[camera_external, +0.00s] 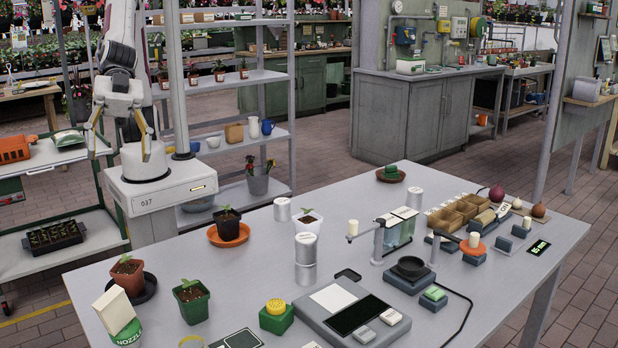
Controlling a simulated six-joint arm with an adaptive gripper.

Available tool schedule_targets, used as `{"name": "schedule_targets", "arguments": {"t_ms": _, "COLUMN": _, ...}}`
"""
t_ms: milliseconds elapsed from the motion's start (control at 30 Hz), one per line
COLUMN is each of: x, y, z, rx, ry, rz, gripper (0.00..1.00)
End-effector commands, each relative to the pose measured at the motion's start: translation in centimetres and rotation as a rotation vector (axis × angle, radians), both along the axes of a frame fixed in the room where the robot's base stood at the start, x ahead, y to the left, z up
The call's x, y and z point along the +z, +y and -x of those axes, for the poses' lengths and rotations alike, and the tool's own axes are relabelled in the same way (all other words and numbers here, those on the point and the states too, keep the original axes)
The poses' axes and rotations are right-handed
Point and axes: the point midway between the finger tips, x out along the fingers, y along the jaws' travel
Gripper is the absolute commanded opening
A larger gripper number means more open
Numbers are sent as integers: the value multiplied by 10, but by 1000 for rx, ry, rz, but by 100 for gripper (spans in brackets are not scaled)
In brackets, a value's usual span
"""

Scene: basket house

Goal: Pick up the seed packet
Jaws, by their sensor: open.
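No item here carries a label that I can read as a seed packet. A cream, flat-sided packet or carton (115,307) stands tilted at the near left of the grey table (270,250), on or against a green piece marked NOZZLE (128,335). A white and green bag (67,138) lies on the left shelf, and could also be a packet. My gripper (119,146) hangs high at the upper left, over my base and behind the table. Its fingers are spread apart and empty, well away from the cream item and to the right of the bag.
Potted seedlings (191,299) stand at the table's left. White canisters (306,258), a scale-like device (352,308) and small wooden boxes (445,218) stand farther right. An orange crate (14,149) is on the left shelf. The table's far left strip is mostly clear.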

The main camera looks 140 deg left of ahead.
Motion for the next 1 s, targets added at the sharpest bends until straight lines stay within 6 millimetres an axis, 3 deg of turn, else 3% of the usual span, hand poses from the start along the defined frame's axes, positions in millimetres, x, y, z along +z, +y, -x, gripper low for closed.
{"name": "schedule_targets", "arguments": {"t_ms": 200, "x": -16, "y": -28, "z": -35, "rx": 38, "ry": -56, "rz": 7, "gripper": 60}}
{"name": "schedule_targets", "arguments": {"t_ms": 500, "x": -46, "y": -60, "z": -72, "rx": 110, "ry": -136, "rz": -6, "gripper": 60}}
{"name": "schedule_targets", "arguments": {"t_ms": 1000, "x": -114, "y": -99, "z": -100, "rx": 256, "ry": -259, "rz": -100, "gripper": 60}}
